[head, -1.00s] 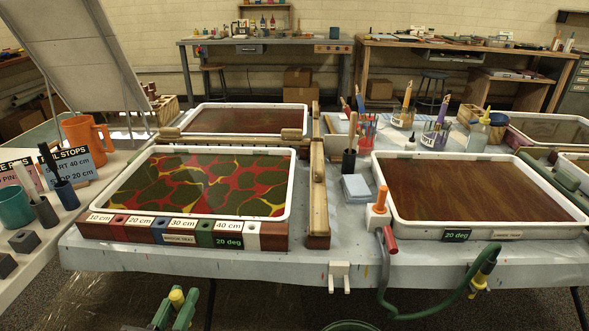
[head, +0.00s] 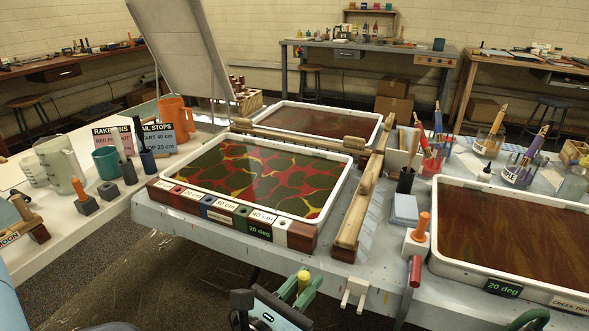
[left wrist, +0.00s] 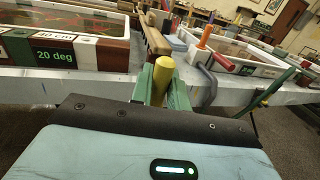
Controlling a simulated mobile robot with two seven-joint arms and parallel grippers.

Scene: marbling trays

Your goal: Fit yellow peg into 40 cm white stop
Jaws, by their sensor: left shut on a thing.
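My left gripper (head: 298,291) has green fingers shut on the yellow peg (head: 304,279), which stands upright with its top showing between them. In the left wrist view the yellow peg (left wrist: 164,70) also shows between the green fingers; its lower end is hidden. The white stop (head: 281,232) is the white block beside the "40 cm" label on the front rail of the red-and-green marbled tray. It also shows in the left wrist view (left wrist: 84,53), left of the gripper. The peg is apart from it, in front of the table edge. My right gripper is not in view.
A wooden rail (head: 361,205) runs along the marbled tray's right side. A white clamp (head: 355,291) sits on the table's front edge, close to my gripper. An orange peg in a white block (head: 416,243) stands farther right. A side table (head: 70,235) is at left.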

